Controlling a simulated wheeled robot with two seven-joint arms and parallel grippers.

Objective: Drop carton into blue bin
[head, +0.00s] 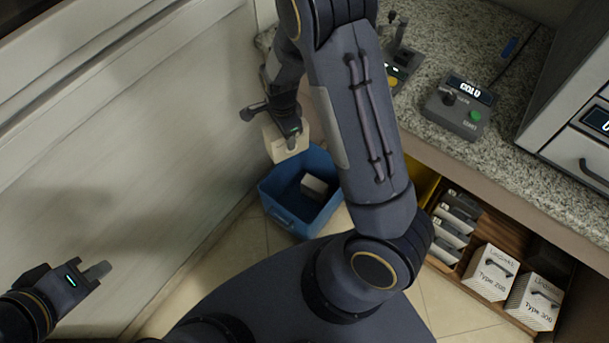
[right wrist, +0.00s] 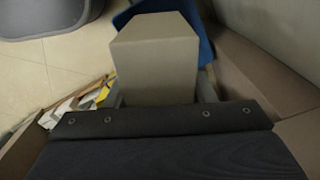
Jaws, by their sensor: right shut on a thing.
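A plain pale carton (head: 281,146) is held in my right gripper (head: 292,138), above the back left rim of the blue bin (head: 283,216). In the right wrist view the carton (right wrist: 155,62) fills the middle between the fingers, with part of the blue bin (right wrist: 206,50) behind it. Another pale carton (head: 314,186) lies inside the bin.
A granite counter (head: 455,145) carries a control box (head: 460,107) with a green button. Below it a shelf holds labelled white boxes (head: 490,273) and several grey cases (head: 455,222). A pale wall (head: 150,120) runs along the left. My right arm crosses the middle and hides part of the bin's right side.

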